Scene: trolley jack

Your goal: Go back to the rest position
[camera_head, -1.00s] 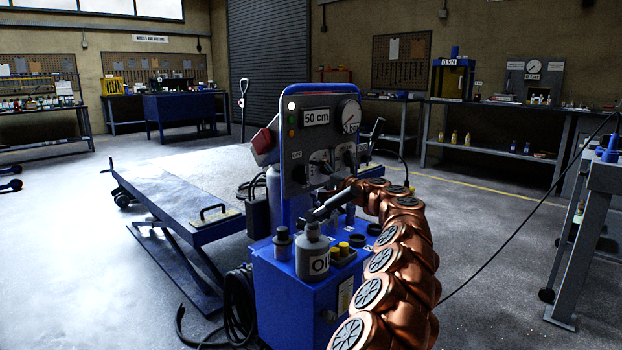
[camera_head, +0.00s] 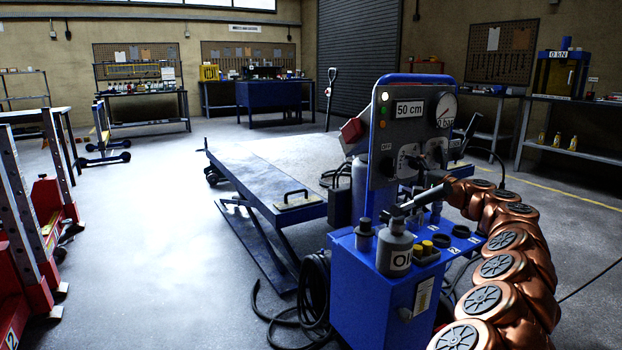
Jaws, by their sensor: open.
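My copper-coloured arm comes in from the lower right, and my gripper (camera_head: 420,196) at its end is partly lost against the dark fittings. It is open, close in front of the control panel (camera_head: 412,130), over the blue cabinet (camera_head: 372,295). I cannot tell whether it touches anything. The panel has a "50 cm" display, a round gauge (camera_head: 445,109) and dark knobs. A grey oil bottle (camera_head: 395,250) stands on the cabinet just below and left of my gripper.
A blue lift table (camera_head: 262,172) stands behind and left of the cabinet. Black hoses (camera_head: 312,300) lie on the floor beside it. Red-based stands (camera_head: 48,225) are at the far left. Workbenches line the walls. The floor at centre left is clear.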

